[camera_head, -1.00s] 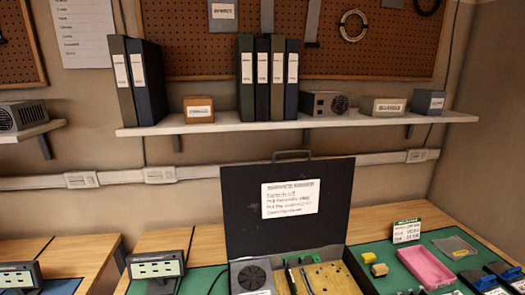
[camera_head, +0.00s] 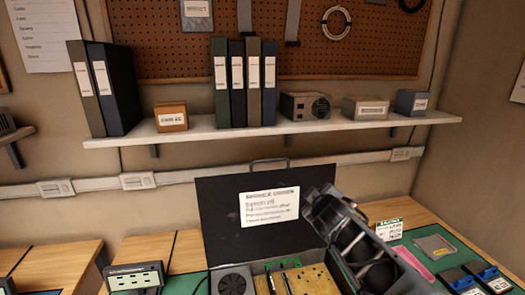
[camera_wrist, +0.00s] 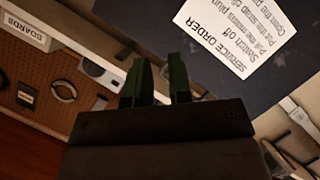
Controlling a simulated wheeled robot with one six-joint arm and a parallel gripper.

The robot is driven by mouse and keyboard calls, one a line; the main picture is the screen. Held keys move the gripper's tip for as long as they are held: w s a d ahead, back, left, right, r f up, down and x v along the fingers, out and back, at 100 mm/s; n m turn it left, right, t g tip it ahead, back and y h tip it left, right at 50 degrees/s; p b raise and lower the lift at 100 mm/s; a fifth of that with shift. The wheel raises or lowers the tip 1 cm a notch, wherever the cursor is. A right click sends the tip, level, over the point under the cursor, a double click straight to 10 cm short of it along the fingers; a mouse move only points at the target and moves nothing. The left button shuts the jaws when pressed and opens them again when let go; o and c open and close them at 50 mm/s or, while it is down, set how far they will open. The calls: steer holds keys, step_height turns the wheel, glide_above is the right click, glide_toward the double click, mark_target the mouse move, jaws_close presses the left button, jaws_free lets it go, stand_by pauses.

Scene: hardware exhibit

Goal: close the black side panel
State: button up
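The black side panel (camera_head: 222,225) stands raised and open at the back of the computer case, with a white paper label on its face and a handle on its top edge. The case (camera_head: 232,282) lies below it, its inside showing a fan, a green board and a yellowish plate. My gripper (camera_head: 318,196) is at the panel's right upper corner and hides part of that edge. In the wrist view, my gripper's two green fingers (camera_wrist: 157,70) are apart with nothing seen between them. The panel (camera_wrist: 290,62) and its label fill the upper right there; contact cannot be told.
A shelf (camera_head: 190,131) with binders (camera_head: 245,85), boxes and a power supply runs above the panel. A small display (camera_head: 135,277) stands to the left. A sign (camera_head: 389,229), a pink tray (camera_head: 418,265) and dark parts lie to the right on a green mat.

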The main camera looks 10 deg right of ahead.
mark_target(269, 161)
steer(key=w+a+r+n+y+p, duration=0.45)
steer(key=r+n+y, duration=0.4)
steer(key=n, duration=0.55)
steer(key=shift+t+y, duration=0.3)
steer(key=shift+y, duration=0.35)
steer(key=x, duration=0.8)
steer(key=f+x, duration=0.1)
steer(key=x, duration=0.4)
steer(key=shift+s, duration=0.1)
jaws_close()
steer(key=shift+n, duration=0.3)
